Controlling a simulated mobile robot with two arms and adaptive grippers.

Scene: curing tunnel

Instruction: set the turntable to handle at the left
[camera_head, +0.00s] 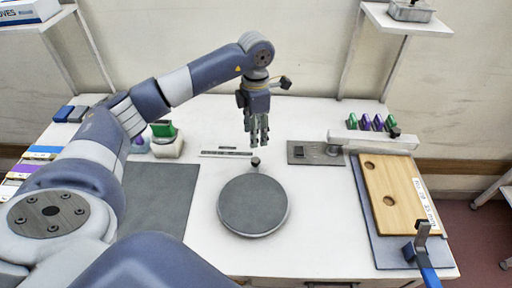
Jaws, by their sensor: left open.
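The turntable (253,206) is a round dark grey disc lying flat on the white table, near the middle. Its handle appears to be the small black knob (255,162) at the disc's far edge, pointing to the back. My left gripper (258,142) hangs fingers down just above and behind the knob. It is open and seems empty; I cannot tell whether it touches the knob, but a small gap shows between them. My right gripper is not in view.
A dark grey mat (160,200) lies left of the turntable, partly behind my left arm. On the right a wooden board (394,193) with holes lies on a grey plate, with a blue-handled tool (427,270) at its front. A grey plate (315,153) lies behind right. Table beside the disc is clear.

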